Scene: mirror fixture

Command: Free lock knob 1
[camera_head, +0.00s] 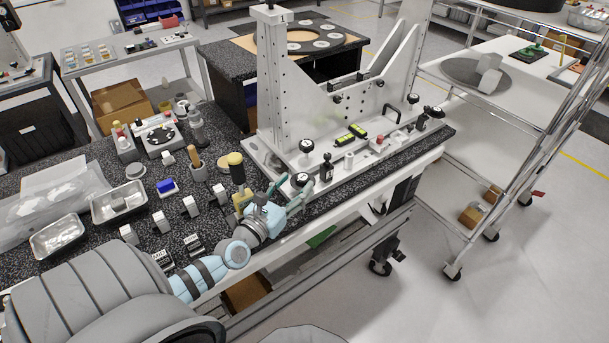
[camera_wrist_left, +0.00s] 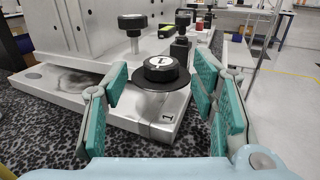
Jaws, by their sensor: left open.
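Lock knob 1 (camera_wrist_left: 160,70) is a black round knob with a white-marked cap above a wide black disc. It sits at the near corner of the light grey fixture base (camera_wrist_left: 130,112), beside a printed "1". In the head view the knob (camera_head: 301,180) is at the base's front corner. My left gripper (camera_head: 292,190) is open with teal pads, empty. In the left wrist view its fingers (camera_wrist_left: 160,95) spread to either side of the knob, with the knob beyond and between them and visible gaps on both sides. My right gripper is not in view.
A taller black knob (camera_wrist_left: 132,22) and another dark clamp (camera_wrist_left: 181,45) stand behind on the fixture. The upright grey fixture plate (camera_head: 275,90) rises behind.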

